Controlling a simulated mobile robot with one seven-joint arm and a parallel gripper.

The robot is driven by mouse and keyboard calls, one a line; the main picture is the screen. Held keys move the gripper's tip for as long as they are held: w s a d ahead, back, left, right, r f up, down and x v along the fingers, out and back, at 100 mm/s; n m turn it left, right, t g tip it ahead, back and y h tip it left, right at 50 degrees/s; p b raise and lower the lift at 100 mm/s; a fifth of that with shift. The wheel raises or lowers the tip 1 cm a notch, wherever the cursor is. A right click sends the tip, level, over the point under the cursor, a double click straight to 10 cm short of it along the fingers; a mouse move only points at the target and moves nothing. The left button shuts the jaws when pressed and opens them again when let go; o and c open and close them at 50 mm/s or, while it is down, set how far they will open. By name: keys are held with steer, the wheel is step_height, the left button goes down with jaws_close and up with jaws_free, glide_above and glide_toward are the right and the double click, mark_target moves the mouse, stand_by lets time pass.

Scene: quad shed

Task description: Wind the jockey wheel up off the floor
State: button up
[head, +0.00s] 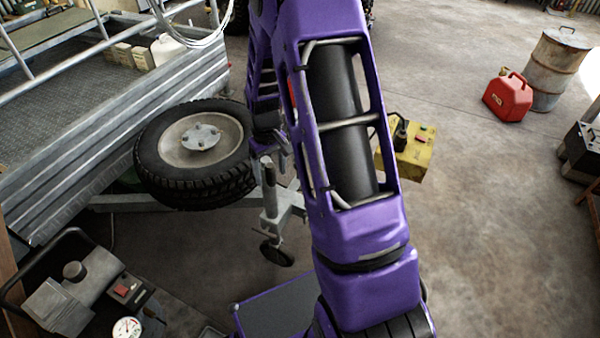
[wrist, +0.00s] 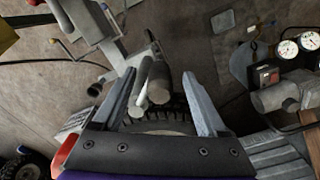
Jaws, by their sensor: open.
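The jockey wheel (head: 277,252) is a small dark wheel under an upright grey stem (head: 269,195) at the trailer's drawbar. In the head view it appears to be at floor level; exact contact is hard to tell. My gripper (wrist: 160,86) is open in the wrist view, its two grey fingers apart. Grey cylinders (wrist: 159,82) show between the fingers, likely the top of the stem and its handle; I cannot tell whether they touch. In the head view my gripper is mostly hidden behind my purple arm, close above the stem. The crank handle is not clearly visible there.
A spare tyre (head: 197,150) lies left of the stem, close to my gripper. The trailer bed (head: 120,120) is behind it. A compressor (head: 95,290) stands at the lower left, and a yellow box (head: 412,150) at the right.

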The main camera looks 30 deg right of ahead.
steer(key=shift+r+p, duration=3.5)
steer(key=shift+r, duration=1.55)
steer(key=shift+f, duration=0.1)
